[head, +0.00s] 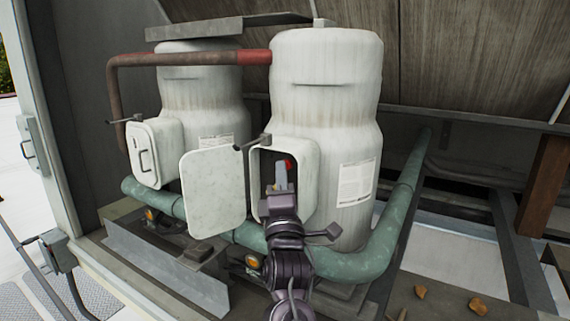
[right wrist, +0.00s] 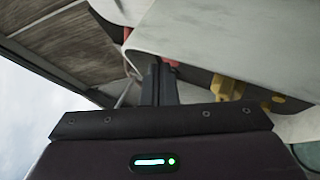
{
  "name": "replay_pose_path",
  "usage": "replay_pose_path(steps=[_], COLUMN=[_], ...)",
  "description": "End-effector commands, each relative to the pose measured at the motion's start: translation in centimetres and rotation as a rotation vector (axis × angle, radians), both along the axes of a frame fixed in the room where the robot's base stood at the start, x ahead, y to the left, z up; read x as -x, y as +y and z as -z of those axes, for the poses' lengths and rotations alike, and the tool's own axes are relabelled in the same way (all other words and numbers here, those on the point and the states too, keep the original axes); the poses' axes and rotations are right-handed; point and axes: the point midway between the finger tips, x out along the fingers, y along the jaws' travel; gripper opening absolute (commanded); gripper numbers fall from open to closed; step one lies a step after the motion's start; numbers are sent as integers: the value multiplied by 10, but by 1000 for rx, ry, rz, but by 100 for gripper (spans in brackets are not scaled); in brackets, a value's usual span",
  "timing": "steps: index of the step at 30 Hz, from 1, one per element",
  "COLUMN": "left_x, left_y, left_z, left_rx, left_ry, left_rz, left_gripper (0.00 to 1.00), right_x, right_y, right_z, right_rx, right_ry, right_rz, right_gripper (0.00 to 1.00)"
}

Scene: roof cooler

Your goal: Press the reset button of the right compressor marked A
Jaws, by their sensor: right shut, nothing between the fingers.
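The right compressor (head: 325,85) is a tall, stained white tank with a label on its side. Its terminal box (head: 307,190) is open, with the cover (head: 214,190) swung out to the left. A red button (head: 289,164) shows inside the box. My right gripper (head: 281,168) is shut and empty, with its fingertips at the box opening, just below and left of the red button. I cannot tell whether they touch it. In the right wrist view, the shut fingers (right wrist: 158,82) point in beside the pale box wall. No letter A is readable. My left gripper is not in view.
The left compressor (head: 200,95) has a closed box (head: 145,155). A rusty pipe (head: 190,59) runs across the top, and a green pipe (head: 400,200) passes low in front. Yellow parts (right wrist: 228,88) show near my fingers in the wrist view.

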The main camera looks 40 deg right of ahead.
Motion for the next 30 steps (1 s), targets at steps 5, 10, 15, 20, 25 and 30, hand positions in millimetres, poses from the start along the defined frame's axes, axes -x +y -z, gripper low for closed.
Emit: replay_pose_path(steps=[5,10,15,20,25,30], left_x=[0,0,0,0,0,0], left_y=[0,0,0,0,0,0], left_z=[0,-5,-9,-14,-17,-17], left_rx=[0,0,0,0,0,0], left_ry=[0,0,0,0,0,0], left_rz=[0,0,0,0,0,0], left_gripper=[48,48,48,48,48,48], right_x=[0,5,12,18,22,23], right_y=[1,14,29,44,54,56], right_z=[0,-1,-1,-1,0,0], right_rx=[1,1,0,-1,0,1], right_ry=[0,-1,-1,0,0,-1], right_rz=[-1,-4,-3,-3,-1,0], right_gripper=[0,0,0,0,0,0])
